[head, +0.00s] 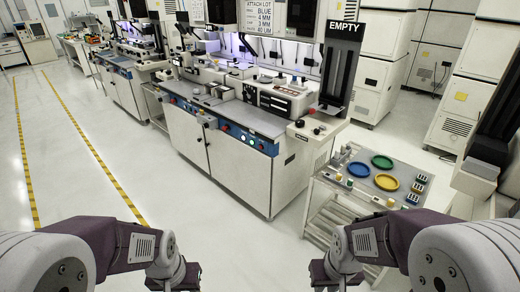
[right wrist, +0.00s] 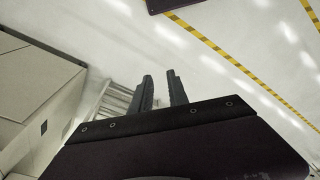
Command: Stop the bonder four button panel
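The nearest bonder (head: 240,170) is a white cabinet machine in the middle of the head view. A blue strip on its front edge carries a button panel (head: 247,140) with small round buttons, some lit pale green or white and a red one to the left. Their labels are too small to read. My left gripper (head: 175,282) hangs low at the bottom edge, well short of the panel, its fingers unclear. My right gripper (head: 330,278) is also low, in front of the cart. In the right wrist view its two dark fingers (right wrist: 163,92) are apart with nothing between them.
A grey cart (head: 345,192) with yellow, blue and green dishes stands right of the bonder, close to my right arm. A sign reading EMPTY (head: 343,27) stands above. Another bonder (head: 122,85) is farther back. Clear floor (head: 150,170) with yellow-black lines lies left.

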